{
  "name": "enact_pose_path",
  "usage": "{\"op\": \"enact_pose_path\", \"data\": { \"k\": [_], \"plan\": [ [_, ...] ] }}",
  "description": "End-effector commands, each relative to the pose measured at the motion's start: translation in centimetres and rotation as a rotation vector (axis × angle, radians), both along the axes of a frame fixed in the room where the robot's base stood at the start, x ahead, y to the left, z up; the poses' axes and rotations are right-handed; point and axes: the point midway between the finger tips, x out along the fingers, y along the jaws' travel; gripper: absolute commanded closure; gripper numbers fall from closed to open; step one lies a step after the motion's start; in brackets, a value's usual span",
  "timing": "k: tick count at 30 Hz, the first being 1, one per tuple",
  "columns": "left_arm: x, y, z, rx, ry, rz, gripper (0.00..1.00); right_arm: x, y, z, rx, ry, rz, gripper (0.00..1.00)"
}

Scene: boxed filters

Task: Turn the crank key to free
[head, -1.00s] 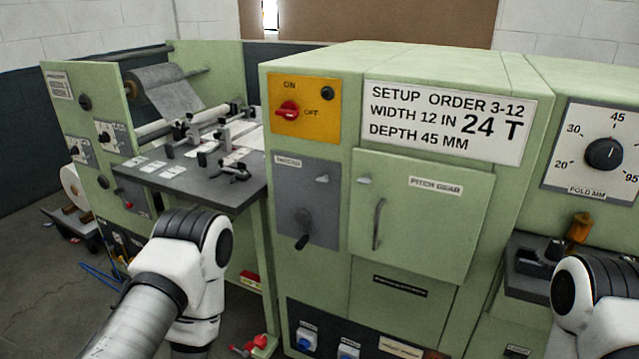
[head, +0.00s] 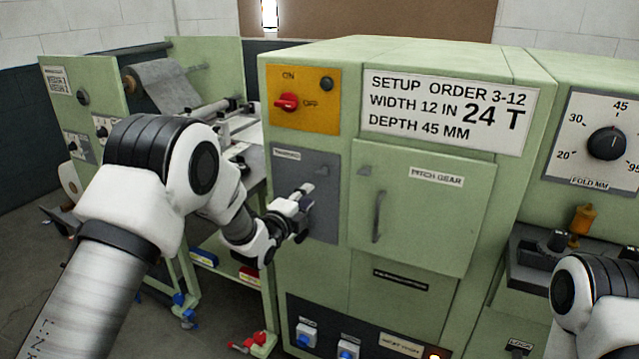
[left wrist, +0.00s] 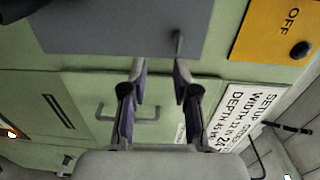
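The grey panel (head: 325,215) carries the crank key, which I see in the earlier head frame with a black handle. Now my left gripper (head: 303,212) is in front of it, and I cannot make out the crank there. In the left wrist view, my left gripper (left wrist: 160,72) is open with nothing between its fingers. The crank is not visible in the wrist view. My right gripper is out of view.
The pitch gear door (head: 420,215) with its handle (head: 377,215) is shut, right of the grey panel. Above is the yellow switch plate (head: 303,98) with a red knob (head: 287,102). A dark shelf with an amber-handled part (head: 582,222) is at the right.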

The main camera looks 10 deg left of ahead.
Motion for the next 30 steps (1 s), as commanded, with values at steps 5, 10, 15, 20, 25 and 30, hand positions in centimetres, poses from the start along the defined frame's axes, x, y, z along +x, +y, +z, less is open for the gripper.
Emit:
{"op": "enact_pose_path", "data": {
  "k": [5, 10, 15, 20, 25, 30],
  "plan": [
    [0.9, -0.4, 2.8, 0.002, -0.04, -0.002, 0.7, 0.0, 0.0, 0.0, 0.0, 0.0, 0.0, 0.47],
    [3.9, -1.1, 2.8, 0.0, -0.037, -0.001, 0.7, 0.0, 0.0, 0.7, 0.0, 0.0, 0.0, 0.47],
    [6.7, -1.7, 2.7, 0.0, -0.036, -0.001, 0.7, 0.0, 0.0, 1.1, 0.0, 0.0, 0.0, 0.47],
    [7.7, -2.0, 2.6, -0.001, -0.034, -0.001, 0.7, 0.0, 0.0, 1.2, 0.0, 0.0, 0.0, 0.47],
    [7.7, -2.0, 2.5, -0.002, -0.033, 0.0, 0.7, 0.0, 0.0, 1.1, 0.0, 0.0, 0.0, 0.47],
    [7.7, -1.9, 2.5, -0.002, -0.033, 0.0, 1.0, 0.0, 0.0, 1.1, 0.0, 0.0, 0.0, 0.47]
  ]
}}
